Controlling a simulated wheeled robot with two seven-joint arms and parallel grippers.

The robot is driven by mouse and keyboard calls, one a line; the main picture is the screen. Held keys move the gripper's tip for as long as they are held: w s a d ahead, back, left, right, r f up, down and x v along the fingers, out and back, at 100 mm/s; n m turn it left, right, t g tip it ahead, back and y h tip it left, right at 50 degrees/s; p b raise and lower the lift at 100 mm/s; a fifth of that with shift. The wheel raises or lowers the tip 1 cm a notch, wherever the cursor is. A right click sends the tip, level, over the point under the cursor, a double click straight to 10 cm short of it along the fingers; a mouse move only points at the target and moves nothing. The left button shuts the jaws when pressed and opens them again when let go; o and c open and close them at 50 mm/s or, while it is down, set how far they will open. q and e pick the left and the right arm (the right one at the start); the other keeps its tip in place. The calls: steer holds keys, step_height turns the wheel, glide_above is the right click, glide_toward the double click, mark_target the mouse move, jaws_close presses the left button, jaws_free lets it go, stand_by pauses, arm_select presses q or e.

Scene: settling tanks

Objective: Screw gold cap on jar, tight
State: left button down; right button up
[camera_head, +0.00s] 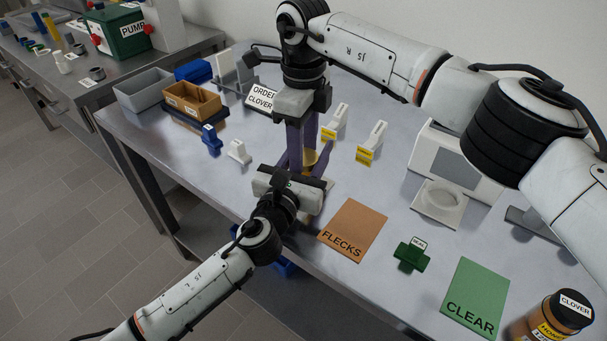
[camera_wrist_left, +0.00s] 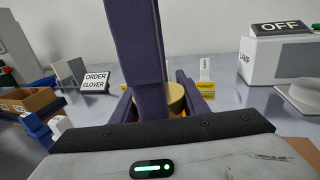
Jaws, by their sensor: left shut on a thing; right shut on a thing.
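The gold cap (camera_head: 311,157) shows as a small gold patch between my grippers over the bench; it also shows in the left wrist view (camera_wrist_left: 176,95). The jar under it is almost hidden, with a little yellow just below the cap. My left gripper (camera_head: 305,153) reaches in level from the near side, its purple fingers shut around the jar. My right gripper (camera_head: 304,160) points down from above, shut on the gold cap. Its finger covers part of the cap in the left wrist view. I cannot tell whether the cap is seated.
An orange FLECKS mat (camera_head: 353,231) and green CLEAR mat (camera_head: 475,298) lie at the front. A dark-lidded honey jar (camera_head: 553,318) stands at bottom right. A green seal tool (camera_head: 411,255), a lamp (camera_head: 450,165), yellow-labelled white holders (camera_head: 371,142) and an orange box (camera_head: 192,101) stand around.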

arm_select(q)
steer(key=shift+a+f, duration=0.1)
steer(key=shift+f, duration=0.25)
arm_select(e)
steer(key=shift+d+m, duration=0.1)
steer(key=shift+m, duration=0.6)
steer(key=o, duration=1.2)
steer(key=shift+c, duration=0.2)
steer(key=shift+r, duration=2.25)
steer(key=shift+c, duration=0.2)
